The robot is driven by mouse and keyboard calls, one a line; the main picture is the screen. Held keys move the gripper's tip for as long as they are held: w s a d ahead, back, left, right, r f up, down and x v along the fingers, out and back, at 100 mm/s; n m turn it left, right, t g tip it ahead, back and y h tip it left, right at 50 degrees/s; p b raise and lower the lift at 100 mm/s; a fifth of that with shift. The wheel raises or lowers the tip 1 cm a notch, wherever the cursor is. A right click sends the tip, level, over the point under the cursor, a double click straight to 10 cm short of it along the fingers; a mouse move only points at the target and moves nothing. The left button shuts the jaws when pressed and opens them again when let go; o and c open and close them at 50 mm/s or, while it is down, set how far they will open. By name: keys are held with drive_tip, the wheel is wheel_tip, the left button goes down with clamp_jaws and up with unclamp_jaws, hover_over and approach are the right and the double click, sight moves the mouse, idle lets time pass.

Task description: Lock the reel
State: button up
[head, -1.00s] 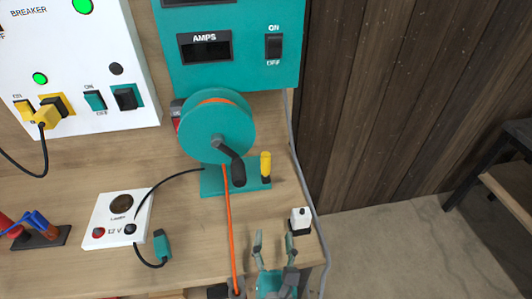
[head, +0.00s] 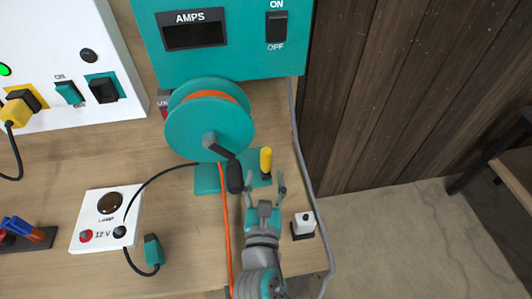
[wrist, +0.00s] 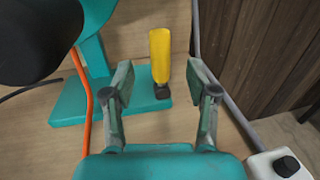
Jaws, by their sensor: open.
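The reel (head: 209,122) is a teal drum wound with orange cord, standing on a teal base (head: 207,180). Its crank with a black knob (head: 234,177) hangs down at the front; the knob also fills the upper left of the wrist view (wrist: 38,40). A yellow-handled lever (head: 266,160) stands upright on the base right of the reel, and shows in the wrist view (wrist: 160,55) beyond and between the fingers. My gripper (head: 264,190) is open and empty, just short of the yellow lever and right of the crank knob. No contact with the lever shows.
Orange cord (head: 225,230) runs from the reel toward the bench's front. A white block with a black top (head: 304,225) sits right of my gripper. A grey cable (head: 300,150) runs down the bench's right side. A teal panel with an AMPS display (head: 194,36) is behind.

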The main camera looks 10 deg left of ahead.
sight(266, 162)
drive_tip(key=w, duration=0.7)
drive_tip(key=shift+w+a, duration=0.2)
drive_tip(key=shift+a, duration=0.1)
clamp_jaws()
